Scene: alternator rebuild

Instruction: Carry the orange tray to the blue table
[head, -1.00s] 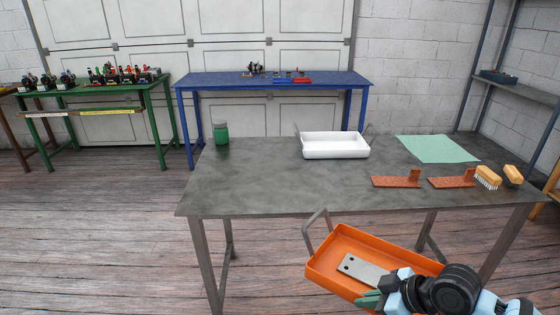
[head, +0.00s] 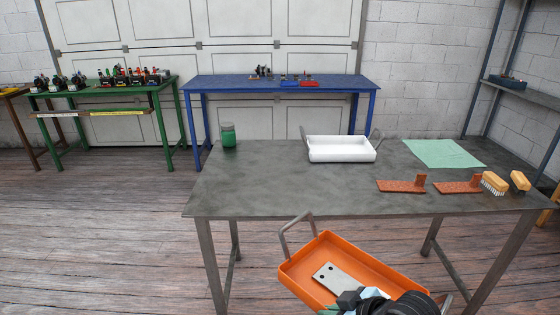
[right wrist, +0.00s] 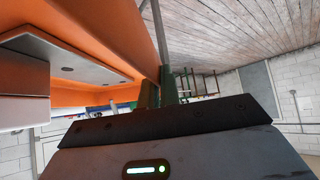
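The orange tray (head: 372,263) is held in the air in front of the near edge of the grey table, tilted in the head view. A grey handle (head: 284,238) stands at its left end, and a grey metal plate with holes (head: 338,282) lies inside. My right gripper (head: 330,311) is at the tray's near side. In the right wrist view its green fingers (right wrist: 155,92) are closed at the orange wall (right wrist: 135,30); the exact contact is partly hidden. The blue table (head: 225,86) stands at the back against the white door. My left gripper is not in view.
The grey table (head: 290,188) stands between me and the blue table. It bears a white tray (head: 340,154), a green jar (head: 228,136), a green cloth, rust-red brackets and brushes. The blue table's left half is bare. Open floor (head: 110,220) lies to the left.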

